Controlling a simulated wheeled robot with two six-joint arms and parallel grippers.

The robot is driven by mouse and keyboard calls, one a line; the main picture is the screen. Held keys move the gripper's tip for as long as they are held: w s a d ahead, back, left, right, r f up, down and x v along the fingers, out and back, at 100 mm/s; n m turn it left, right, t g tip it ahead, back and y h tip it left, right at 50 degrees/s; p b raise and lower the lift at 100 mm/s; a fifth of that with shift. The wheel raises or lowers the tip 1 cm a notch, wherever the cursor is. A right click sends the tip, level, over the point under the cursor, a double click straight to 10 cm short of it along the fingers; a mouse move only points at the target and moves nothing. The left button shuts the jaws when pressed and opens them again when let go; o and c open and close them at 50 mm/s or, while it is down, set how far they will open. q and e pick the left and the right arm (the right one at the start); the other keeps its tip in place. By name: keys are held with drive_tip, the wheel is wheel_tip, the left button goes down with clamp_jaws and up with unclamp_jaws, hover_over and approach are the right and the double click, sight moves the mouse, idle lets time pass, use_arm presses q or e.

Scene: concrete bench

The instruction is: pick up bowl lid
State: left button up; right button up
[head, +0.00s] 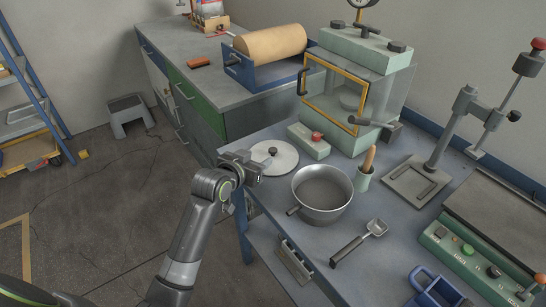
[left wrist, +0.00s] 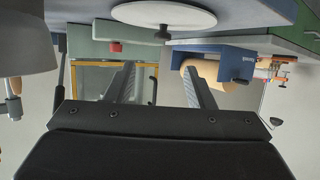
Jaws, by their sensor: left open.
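The bowl lid (head: 284,160) is a pale round disc with a dark knob. It lies flat on the bench, left of and behind the metal bowl (head: 322,196). My left gripper (head: 256,172) is at the lid's left edge in the head view, by the bench edge. In the left wrist view, which looks upside down, the lid (left wrist: 163,16) is at the top with its knob pointing down. There my left gripper (left wrist: 160,82) has its fingers apart, with nothing held between them. My right gripper is not in view.
A green box with a red button (head: 308,141) stands just behind the lid. The glass-fronted chamber (head: 345,95) is behind that. A blue-framed roller (head: 268,62) stands on the back counter.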

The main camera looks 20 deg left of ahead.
sight(272, 150)
use_arm(q)
drive_tip(key=x, duration=0.4)
drive_tip(key=shift+w, duration=0.1)
drive_tip(key=shift+a+f+x, duration=0.1)
drive_tip(key=shift+f+x, duration=0.15)
drive_tip(key=shift+x, duration=1.1)
drive_tip(key=shift+a+f+x, duration=0.15)
drive_tip(key=shift+f+x, duration=0.05)
drive_tip(key=shift+x, duration=1.15)
clamp_jaws()
